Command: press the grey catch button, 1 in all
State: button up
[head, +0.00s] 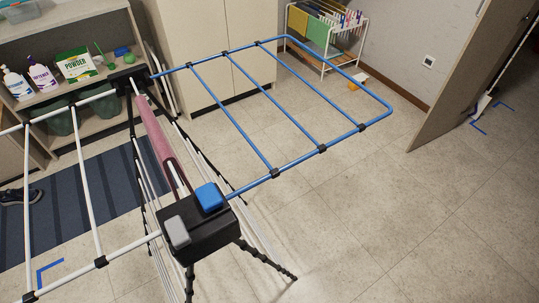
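The grey catch button (177,232) sits on top of a black hub block (212,240) on the near side of a folding drying rack, in the head view. It stands raised beside a blue button (209,197) on the same block. The rack's blue-railed wing (288,124) spreads out to the right. Its white-railed wing (87,185) spreads to the left. A second black hub (130,79) is on the far side, and a pink cloth (155,137) hangs between the hubs. My gripper is not in view.
Shelves with a powder box (75,65) and bottles (42,77) stand at the upper left. A striped rug (100,195) lies under the rack. A small laundry rack (325,38) and an open door (470,75) are at the right. Floor at the lower right is clear.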

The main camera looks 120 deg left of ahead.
aim_at(180, 237)
jog(key=u, duration=4.65)
